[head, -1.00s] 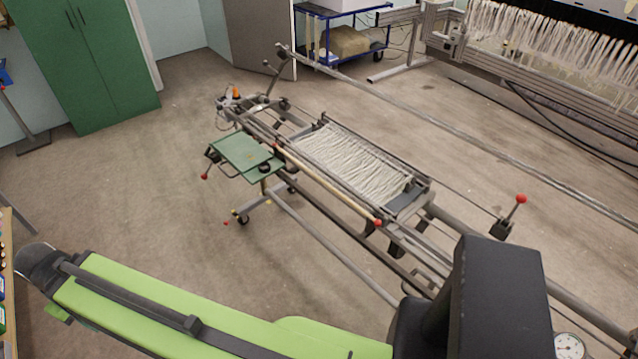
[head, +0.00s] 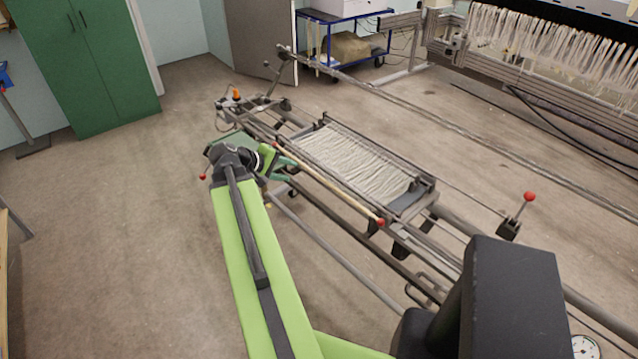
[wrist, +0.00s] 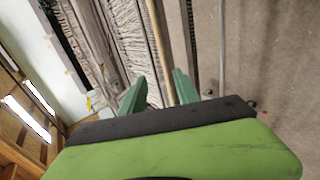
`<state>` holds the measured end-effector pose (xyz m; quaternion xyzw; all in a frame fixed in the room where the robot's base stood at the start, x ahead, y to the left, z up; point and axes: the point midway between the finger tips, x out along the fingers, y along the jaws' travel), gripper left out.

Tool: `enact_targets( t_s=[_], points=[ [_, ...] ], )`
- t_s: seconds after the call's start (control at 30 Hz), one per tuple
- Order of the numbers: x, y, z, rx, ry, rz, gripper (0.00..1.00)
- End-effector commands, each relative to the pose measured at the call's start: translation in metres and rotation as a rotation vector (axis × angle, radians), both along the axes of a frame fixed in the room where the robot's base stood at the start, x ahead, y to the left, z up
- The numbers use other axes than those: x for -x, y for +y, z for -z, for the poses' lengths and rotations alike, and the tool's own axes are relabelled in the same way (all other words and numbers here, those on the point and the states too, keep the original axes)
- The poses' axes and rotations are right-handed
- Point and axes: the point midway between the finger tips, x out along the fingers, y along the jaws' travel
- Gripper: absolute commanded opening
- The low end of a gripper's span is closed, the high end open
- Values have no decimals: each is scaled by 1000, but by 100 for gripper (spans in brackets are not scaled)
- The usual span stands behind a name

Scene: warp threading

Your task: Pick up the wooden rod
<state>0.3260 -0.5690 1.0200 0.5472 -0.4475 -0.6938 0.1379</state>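The wooden rod (head: 328,183) is pale and slim with red ends. It lies along the near long side of the frame with white threads, in the middle of the head view. My gripper (head: 291,170) is near the rod's left end in the head view. In the wrist view my gripper (wrist: 159,90) has its two green fingers apart, with a gap on both sides of the rod (wrist: 161,50). The rod runs lengthwise through that gap, seemingly beyond the fingertips. I cannot tell how far.
The white threads (head: 355,162) stretch inside the metal frame beside the rod. A lever with a red knob (head: 529,196) stands to the right. The floor to the left is clear.

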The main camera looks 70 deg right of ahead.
Motion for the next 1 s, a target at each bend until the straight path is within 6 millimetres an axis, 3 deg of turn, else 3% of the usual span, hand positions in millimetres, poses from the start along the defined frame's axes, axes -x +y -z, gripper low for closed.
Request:
enact_targets(
  t_s=[0.17,0.5,0.63,0.87,1.0],
  points=[
    [5,-10,15,-1,-1,3,38],
    [33,-66,70,-1,-2,1,38],
    [40,-78,79,-1,-2,0,38],
    [42,-82,80,-2,-3,-2,38],
    [49,-92,95,-2,-3,-2,38]
  ],
)
